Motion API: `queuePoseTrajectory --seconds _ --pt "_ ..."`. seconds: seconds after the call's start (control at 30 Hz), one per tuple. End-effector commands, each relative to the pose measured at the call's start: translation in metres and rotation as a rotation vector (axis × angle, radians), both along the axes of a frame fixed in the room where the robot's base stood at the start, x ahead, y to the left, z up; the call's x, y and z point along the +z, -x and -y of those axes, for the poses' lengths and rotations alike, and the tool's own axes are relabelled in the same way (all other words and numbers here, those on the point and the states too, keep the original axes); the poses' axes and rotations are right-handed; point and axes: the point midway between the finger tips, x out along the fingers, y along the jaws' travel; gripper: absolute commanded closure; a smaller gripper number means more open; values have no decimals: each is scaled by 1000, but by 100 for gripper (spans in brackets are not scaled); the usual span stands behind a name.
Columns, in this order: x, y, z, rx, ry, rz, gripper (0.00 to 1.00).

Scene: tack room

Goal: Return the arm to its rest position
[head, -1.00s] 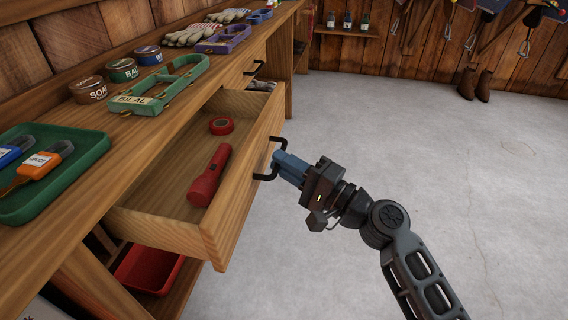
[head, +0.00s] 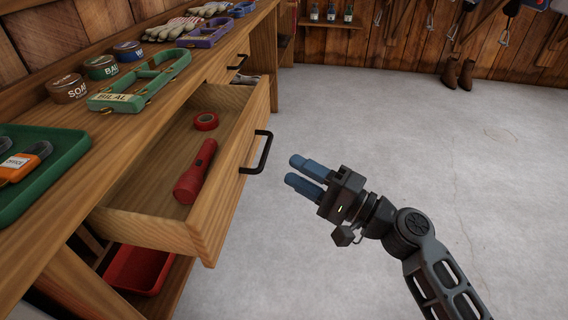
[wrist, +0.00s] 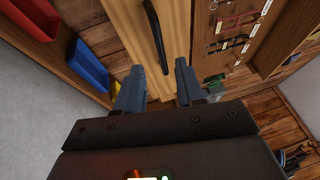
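My gripper (head: 306,174) has two blue fingers, spread apart with nothing between them. In the head view it hangs over the grey floor, to the right of the open drawer (head: 222,205) and clear of its black handle (head: 257,152). In the wrist view the fingers (wrist: 158,88) are also apart, with the dark handle (wrist: 156,37) beyond them, not touching. The drawer stands pulled out and holds a red flashlight (head: 195,172) and a roll of red tape (head: 206,121).
The wooden workbench (head: 120,136) fills the left, carrying a green tray (head: 62,170), a green holder (head: 128,100), tins and gloves. A red bin (head: 140,270) sits below the drawer. Boots (head: 459,73) stand by the back wall. The floor (head: 400,130) on the right is open.

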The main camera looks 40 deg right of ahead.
Motion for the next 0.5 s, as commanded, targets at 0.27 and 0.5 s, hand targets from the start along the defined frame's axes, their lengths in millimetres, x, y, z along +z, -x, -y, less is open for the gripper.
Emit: queuePoseTrajectory --seconds 0.27,0.5 --pt "-2 12 2 1 0 0 62" --pt "-2 11 2 1 0 0 62"
